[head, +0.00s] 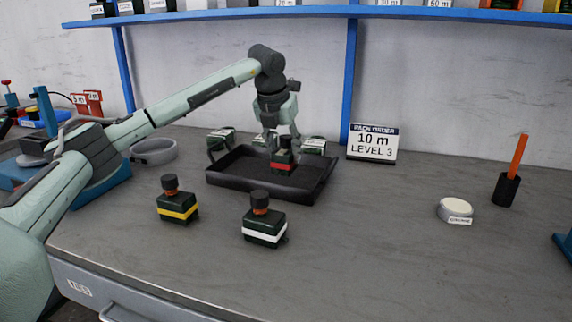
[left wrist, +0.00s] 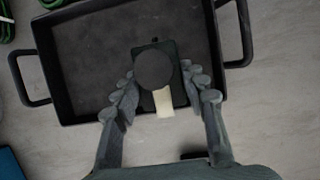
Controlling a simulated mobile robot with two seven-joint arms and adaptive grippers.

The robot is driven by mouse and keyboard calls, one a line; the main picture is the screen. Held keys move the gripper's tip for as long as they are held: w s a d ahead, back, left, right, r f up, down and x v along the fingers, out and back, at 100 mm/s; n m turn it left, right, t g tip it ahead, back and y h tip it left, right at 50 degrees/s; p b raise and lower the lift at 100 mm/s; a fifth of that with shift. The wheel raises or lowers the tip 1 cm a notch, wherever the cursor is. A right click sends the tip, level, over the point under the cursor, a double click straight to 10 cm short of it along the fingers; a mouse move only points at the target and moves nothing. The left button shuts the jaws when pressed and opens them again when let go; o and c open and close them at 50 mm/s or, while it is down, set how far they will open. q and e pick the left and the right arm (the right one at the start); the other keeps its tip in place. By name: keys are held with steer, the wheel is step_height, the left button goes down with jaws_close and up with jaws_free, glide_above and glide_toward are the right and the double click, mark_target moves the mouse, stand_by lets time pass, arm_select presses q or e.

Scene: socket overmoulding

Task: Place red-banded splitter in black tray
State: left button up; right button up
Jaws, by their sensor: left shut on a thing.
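The red-banded splitter (head: 283,166), a dark block with a red stripe and a knob on top, is within the outline of the black tray (head: 222,185). My left gripper (head: 283,142) points down and is shut on it from above. In the left wrist view, the fingers (left wrist: 164,98) flank the splitter (left wrist: 169,50), with the dark tray (left wrist: 64,100) behind it. I cannot tell whether the splitter's base touches the tray floor. My right gripper is in neither view.
A yellow-banded splitter (head: 177,212) and a white-banded splitter (head: 264,238) stand in front of the tray. Labelled cable coils (head: 220,137) lie behind it. A sign (head: 372,143) reads "10 m LEVEL 3". The bench's right front is clear.

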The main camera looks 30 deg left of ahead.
arm_select(q)
steer(key=shift+w+f, duration=0.4)
steer(key=shift+w, duration=0.05)
steer(key=shift+f, duration=1.8)
steer(key=shift+f, duration=0.1)
steer(key=o, duration=1.2)
steer(key=v, duration=1.2)
